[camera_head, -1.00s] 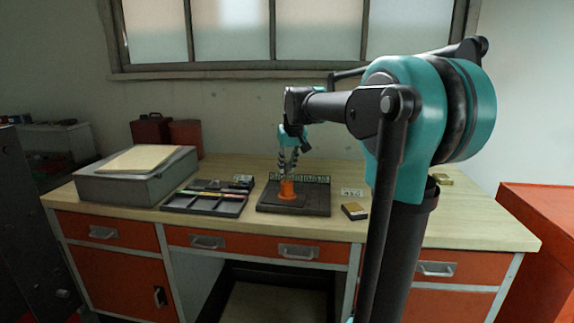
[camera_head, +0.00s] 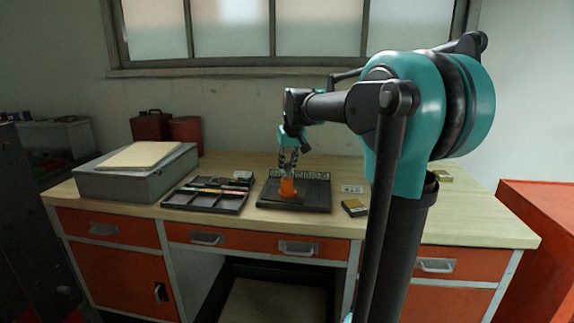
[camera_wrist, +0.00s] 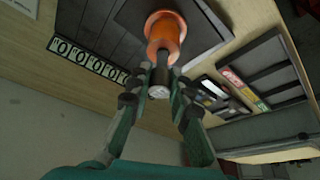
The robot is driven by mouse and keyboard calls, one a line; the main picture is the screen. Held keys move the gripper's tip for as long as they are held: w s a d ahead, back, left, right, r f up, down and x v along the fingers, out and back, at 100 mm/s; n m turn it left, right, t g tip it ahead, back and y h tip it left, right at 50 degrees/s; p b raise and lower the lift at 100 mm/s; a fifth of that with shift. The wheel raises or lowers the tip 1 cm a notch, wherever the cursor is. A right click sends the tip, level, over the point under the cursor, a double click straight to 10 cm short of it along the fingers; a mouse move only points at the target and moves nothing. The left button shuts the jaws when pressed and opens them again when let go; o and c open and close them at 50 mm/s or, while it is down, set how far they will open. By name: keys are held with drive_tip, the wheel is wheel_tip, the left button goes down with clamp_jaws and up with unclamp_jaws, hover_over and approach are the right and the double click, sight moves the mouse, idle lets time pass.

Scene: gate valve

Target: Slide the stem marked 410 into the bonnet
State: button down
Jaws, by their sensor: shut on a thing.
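The orange bonnet (camera_head: 288,188) stands upright on a dark plate (camera_head: 318,200) on the bench; it also shows at the top of the wrist view (camera_wrist: 166,34). My gripper (camera_head: 288,168) is directly above it, pointing down. In the wrist view my gripper (camera_wrist: 160,76) is shut on a grey, round stem (camera_wrist: 159,82), with one finger on each side. The stem lines up with the bonnet's mouth and its far end meets it; I cannot tell how deep it sits. No marking 410 is readable on the stem.
A strip of round-marked tags (camera_wrist: 88,62) lies along the plate's back edge. A dark compartment tray (camera_head: 207,196) with coloured items is left of the plate. A grey case (camera_head: 137,175) stands farther left. A small box (camera_head: 354,207) and a label card (camera_head: 352,189) are right.

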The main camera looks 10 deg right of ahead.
drive_tip(key=shift+f, duration=1.1)
idle(1.3)
drive_tip(key=c, duration=1.3)
unclamp_jaws()
drive_tip(key=shift+r, duration=0.1)
drive_tip(key=v, duration=1.1)
drive_tip(key=shift+s+r, duration=0.25)
drive_tip(key=shift+r, duration=0.1)
